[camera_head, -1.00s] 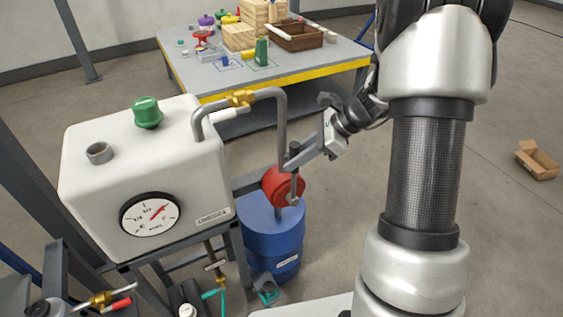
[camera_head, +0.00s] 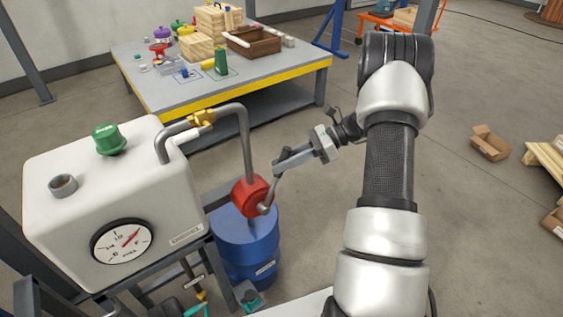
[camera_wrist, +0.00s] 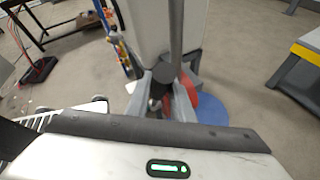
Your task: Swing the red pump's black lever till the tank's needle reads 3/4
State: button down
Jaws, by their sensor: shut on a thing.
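The red pump (camera_head: 249,196) sits on top of the blue drum (camera_head: 246,246). Its lever (camera_head: 271,188) runs from the hub up and to the right. My gripper (camera_head: 281,165) is shut on the lever's upper end, and its jaws hide most of the black grip. In the wrist view, the dark grip (camera_wrist: 160,90) shows between the two fingers, with the red pump (camera_wrist: 189,92) just beyond. The white tank (camera_head: 88,198) stands left of the pump. Its gauge (camera_head: 123,241) has a red needle pointing up and right, about the 3/4 side; its exact reading is too small to tell.
A grey pipe (camera_head: 244,130) arches from the tank top down to the pump. A green cap (camera_head: 109,139) is on the tank. A workbench (camera_head: 285,75) with several objects stands behind. Open floor lies right of my arm, with a cardboard box (camera_head: 490,143).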

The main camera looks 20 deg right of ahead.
jog(key=c, duration=1.6)
grip_release()
jog(key=shift+o, duration=0.2)
jog(key=shift+d, duration=0.1)
jog(key=p+v, duration=0.2)
jog(key=v, duration=1.5)
jog(key=shift+d+r, duration=0.1)
